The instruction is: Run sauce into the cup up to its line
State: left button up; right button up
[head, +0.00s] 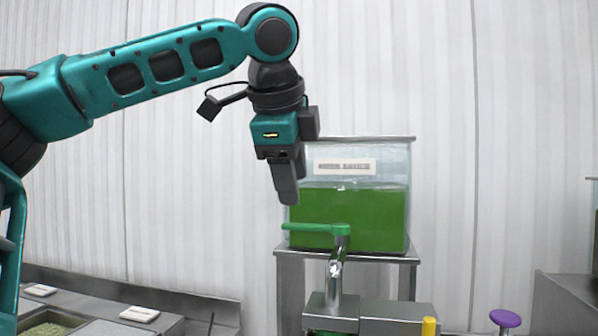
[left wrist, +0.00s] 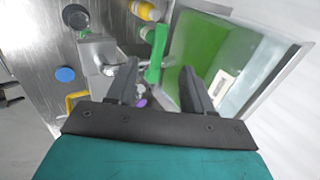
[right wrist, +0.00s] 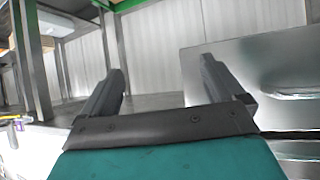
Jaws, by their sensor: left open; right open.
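A clear tank (head: 350,215) of green sauce stands on a metal stand. In front of it is a metal tap (head: 336,275) with a green lever (head: 315,229) pointing left. My left gripper (head: 287,196) points down, open, just above the lever's left end. In the left wrist view, the lever (left wrist: 156,55) shows between the open fingers of my left gripper (left wrist: 159,69); I cannot tell whether they touch it. A dark round thing with a pale rim (left wrist: 77,17) may be the cup, but I cannot be sure. My right gripper (right wrist: 162,68) is open and empty.
The metal stand (head: 290,290) carries the tank. A yellow piece (head: 429,326) and a purple knob (head: 506,318) sit low on the right. Counter bins (head: 110,328) lie at lower left. A blue disc (left wrist: 65,74) lies on the metal surface. The wall side above the tank is clear.

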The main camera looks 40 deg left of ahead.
aim_at(301, 224)
pick_arm(q)
jog(key=x, duration=0.9)
jog(key=c, duration=0.8)
dwell(0.4)
